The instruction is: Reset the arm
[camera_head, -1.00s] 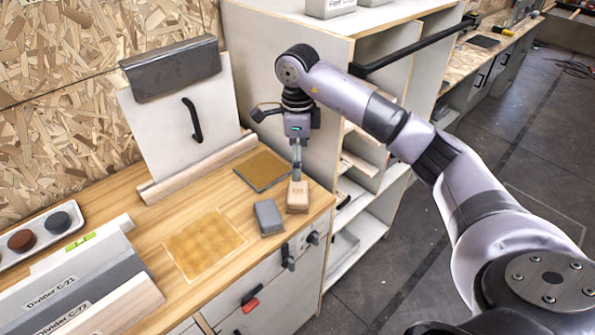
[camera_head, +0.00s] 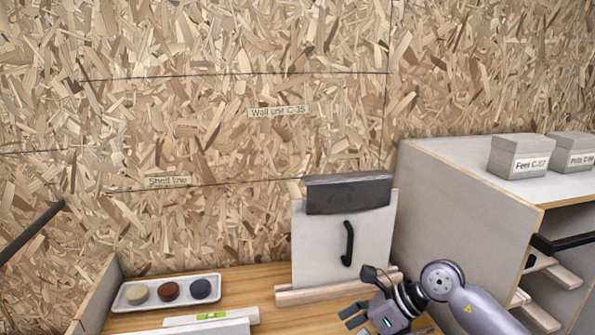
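My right gripper (camera_head: 352,315) is at the bottom of the head view, right of centre. It points left and hangs in front of the foot of an upright white panel with a black handle (camera_head: 347,243). Its two dark fingers look apart, with nothing seen between them. My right arm (camera_head: 477,308) comes in from the lower right corner. My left gripper is not in view.
A wooden worktop (camera_head: 262,285) runs along the bottom. A white tray (camera_head: 122,300) with three round pieces stands at left, behind a pale divider (camera_head: 205,329). A cabinet (camera_head: 455,200) with grey boxes (camera_head: 519,155) stands at right. The chipboard wall (camera_head: 200,120) fills the back.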

